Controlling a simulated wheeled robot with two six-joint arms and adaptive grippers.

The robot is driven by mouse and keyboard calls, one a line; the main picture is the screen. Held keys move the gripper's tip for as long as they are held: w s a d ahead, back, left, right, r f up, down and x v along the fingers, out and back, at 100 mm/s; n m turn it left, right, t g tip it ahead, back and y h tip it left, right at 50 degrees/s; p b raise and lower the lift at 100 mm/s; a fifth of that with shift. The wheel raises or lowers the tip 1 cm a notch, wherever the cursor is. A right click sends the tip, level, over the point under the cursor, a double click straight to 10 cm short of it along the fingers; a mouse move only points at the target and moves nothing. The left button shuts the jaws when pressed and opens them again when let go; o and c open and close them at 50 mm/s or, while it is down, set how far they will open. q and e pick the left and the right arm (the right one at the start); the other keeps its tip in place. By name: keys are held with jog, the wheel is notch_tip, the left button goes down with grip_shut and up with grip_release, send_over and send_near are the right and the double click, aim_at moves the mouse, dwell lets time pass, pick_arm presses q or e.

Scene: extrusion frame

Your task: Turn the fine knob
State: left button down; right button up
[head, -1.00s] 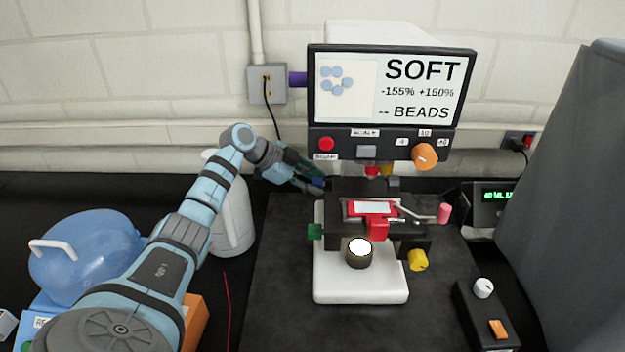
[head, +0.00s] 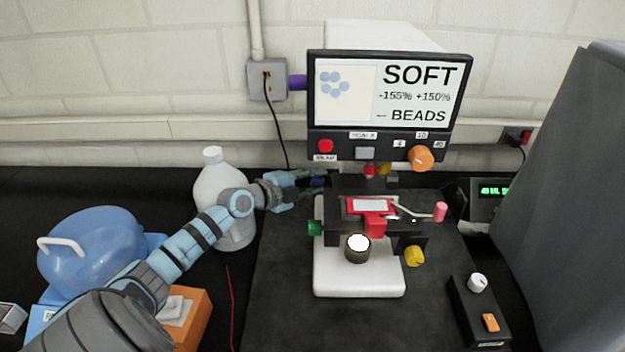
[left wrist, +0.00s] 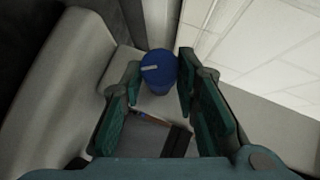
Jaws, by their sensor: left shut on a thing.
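A small blue knob (left wrist: 158,74) with a pale mark on its face shows in the left wrist view, between my left fingertips. It shows only as a small patch of blue (head: 319,182) in the head view, at the left side of the microscope (head: 360,282). My left gripper (head: 322,180) is shut on this blue knob, reaching in from the left; it also shows in the left wrist view (left wrist: 160,78). The monitor (head: 390,102) above reads SOFT and BEADS. No label naming the knob is legible. My right gripper is not in view.
A green knob (head: 314,228), a yellow knob (head: 414,256) and a pink-tipped lever (head: 440,211) are on the microscope. A white jug (head: 222,185) stands close behind my left arm. A blue rounded container (head: 90,250) and an orange box (head: 186,318) are at left.

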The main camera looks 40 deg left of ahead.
pick_arm(q)
jog(key=shift+f+m+t+b, duration=0.2)
jog(key=shift+m+t+b, duration=0.25)
jog(key=shift+m+t, duration=0.05)
dwell(0.3)
jog(key=c, duration=1.2)
grip_release()
jog(key=shift+d, duration=0.1)
jog(key=shift+c, duration=0.2)
jog(key=shift+r, duration=0.1)
